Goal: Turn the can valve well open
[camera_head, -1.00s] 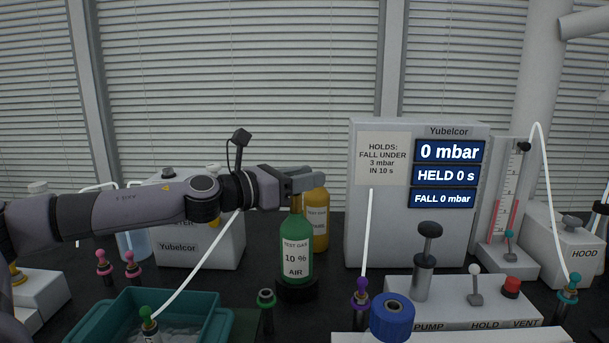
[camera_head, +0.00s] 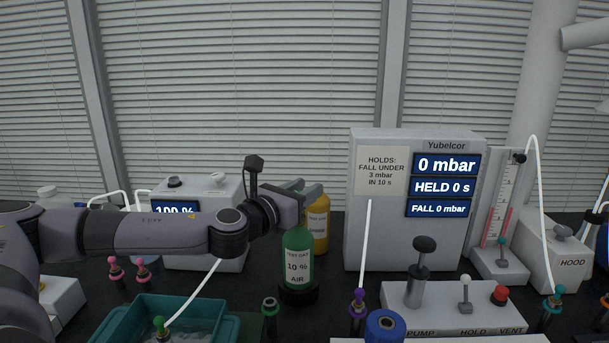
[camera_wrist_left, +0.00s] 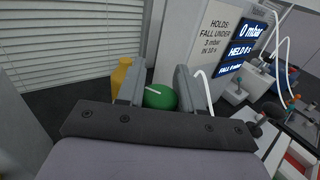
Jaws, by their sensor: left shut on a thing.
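The green can (camera_head: 299,262), labelled "TEST GAS 10 % AIR", stands upright in a dark round base. My left gripper (camera_head: 290,188) is at its top, with the arm coming in from the left. In the left wrist view the two grey fingers lie on either side of the can's green top (camera_wrist_left: 160,97), where a small pale lever-like part (camera_wrist_left: 153,90) shows. The gripper is shut on the valve at the can's top. The valve is mostly hidden by the gripper in the head view, so its angle is unclear. My right gripper is not in view.
A yellow can (camera_head: 318,225) stands close behind the green one. The Yubelcor display cabinet (camera_head: 372,235) reads 0 mbar. A pump panel (camera_head: 440,310) is at the front right. A teal tub (camera_head: 225,330) is at the front left. A blue-capped thing (camera_head: 385,326) stands in front.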

